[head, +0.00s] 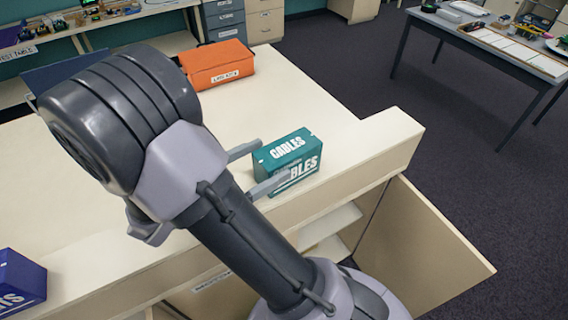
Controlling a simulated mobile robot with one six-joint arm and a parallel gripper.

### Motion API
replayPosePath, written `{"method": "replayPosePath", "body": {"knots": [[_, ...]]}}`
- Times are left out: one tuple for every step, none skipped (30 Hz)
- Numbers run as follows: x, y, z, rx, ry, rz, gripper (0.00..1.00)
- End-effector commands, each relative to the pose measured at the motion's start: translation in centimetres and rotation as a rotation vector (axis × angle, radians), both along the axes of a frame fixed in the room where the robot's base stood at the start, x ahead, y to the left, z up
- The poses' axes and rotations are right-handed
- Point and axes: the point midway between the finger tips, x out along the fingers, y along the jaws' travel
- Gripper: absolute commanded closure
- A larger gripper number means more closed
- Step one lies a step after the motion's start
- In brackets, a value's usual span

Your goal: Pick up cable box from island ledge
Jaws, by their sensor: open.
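The cable box (292,148) is a teal box with white "CABLES" lettering. It sits upright on the raised ledge (352,152) of the cream island, near its right end. My gripper (262,169) is open, with one grey finger at the box's far left side and the other crossing in front of its near lettered face. The box lies at least partly between the fingers. I cannot tell whether either finger touches it. My wrist and arm cover much of the ledge to the left.
An orange labelled bag (217,64) lies on the island top behind the box. A dark blue box (18,281) stands at the lower left. An open cabinet door (425,250) juts out below the ledge. A table (490,42) with parts stands at the upper right; carpet between is clear.

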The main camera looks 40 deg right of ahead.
Motion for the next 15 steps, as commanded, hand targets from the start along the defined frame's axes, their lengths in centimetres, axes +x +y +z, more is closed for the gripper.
{"method": "replayPosePath", "body": {"knots": [[-0.1,-0.7,0.0,0.0,0.001,-0.003,0.11],[-0.2,-1.0,0.0,0.0,0.002,-0.001,0.11],[-0.3,-1.5,0.1,0.001,0.003,-0.003,0.11],[-0.4,-2.0,0.1,0.0,0.003,-0.004,0.11],[-0.5,-2.6,0.1,0.0,0.003,-0.004,0.11],[-0.6,-3.5,0.1,0.001,0.003,-0.005,0.11],[-0.7,-4.1,0.1,0.001,0.003,-0.005,0.11],[-0.8,-4.7,0.1,0.001,0.003,-0.004,0.11],[-0.9,-5.3,0.1,0.001,0.002,-0.004,0.11],[-0.9,-5.6,0.1,0.001,0.003,-0.003,0.11],[-0.9,-5.9,0.2,0.001,0.003,-0.002,0.11],[-0.9,-6.1,0.2,0.001,0.003,-0.001,0.11],[-0.9,-6.2,0.2,0.001,0.003,0.0,0.11],[-0.9,-6.2,0.2,0.001,0.003,0.0,0.11],[-0.9,-6.2,0.2,0.001,0.003,0.0,0.11]]}}
